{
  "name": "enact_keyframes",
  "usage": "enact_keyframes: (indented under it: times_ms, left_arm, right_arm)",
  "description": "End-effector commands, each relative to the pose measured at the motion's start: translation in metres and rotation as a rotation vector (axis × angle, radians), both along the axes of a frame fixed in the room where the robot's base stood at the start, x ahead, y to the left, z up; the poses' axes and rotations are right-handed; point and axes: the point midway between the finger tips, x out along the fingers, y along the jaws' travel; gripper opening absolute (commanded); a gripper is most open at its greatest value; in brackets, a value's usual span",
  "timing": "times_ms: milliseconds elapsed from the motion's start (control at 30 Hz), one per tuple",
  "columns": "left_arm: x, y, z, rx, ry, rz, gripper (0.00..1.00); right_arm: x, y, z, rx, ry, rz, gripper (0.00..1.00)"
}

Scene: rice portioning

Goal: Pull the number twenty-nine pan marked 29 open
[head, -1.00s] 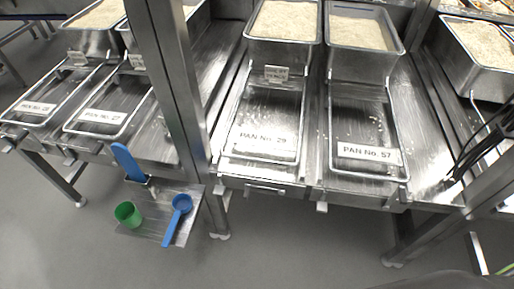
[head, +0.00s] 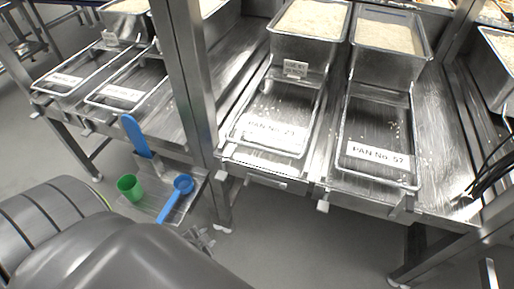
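The label PAN No. 29 (head: 270,130) lies in a shallow wire-framed tray bay (head: 240,138) in the middle of the steel bench. Behind that bay stands a deep steel pan of rice (head: 303,50), with a small tag (head: 295,68) on its front. My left arm comes in from the lower left. My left gripper (head: 203,240) is low in front of the bench, left of and below the bay, and apart from it. Its fingers are small and partly hidden by my arm, so I cannot tell their opening. My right gripper is not seen.
The PAN No. 57 bay (head: 350,135) and its rice pan (head: 390,65) are to the right. A steel post (head: 188,80) stands left of the bay. Black cables (head: 490,170) hang at right.

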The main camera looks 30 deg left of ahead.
Motion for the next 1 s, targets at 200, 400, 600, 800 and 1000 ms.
enact_keyframes:
  times_ms: [200, 400, 600, 800, 1000]
  left_arm:
    - [0.054, 0.002, 0.081, 0.183, -0.224, -0.201, 0.36]
    - [0.086, -0.001, 0.159, 0.488, -0.513, -0.450, 0.36]
    - [0.093, -0.006, 0.205, 0.761, -0.741, -0.605, 0.36]
    - [0.089, -0.011, 0.236, 0.955, -0.897, -0.679, 0.36]
    - [0.097, -0.014, 0.246, 1.004, -0.937, -0.691, 0.36]
  right_arm:
    - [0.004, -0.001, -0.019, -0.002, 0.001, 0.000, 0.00]
    - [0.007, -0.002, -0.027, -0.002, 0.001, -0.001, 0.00]
    - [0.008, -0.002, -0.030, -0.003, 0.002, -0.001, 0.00]
    - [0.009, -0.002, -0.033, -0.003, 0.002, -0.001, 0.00]
    - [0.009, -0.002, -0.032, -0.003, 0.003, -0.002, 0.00]
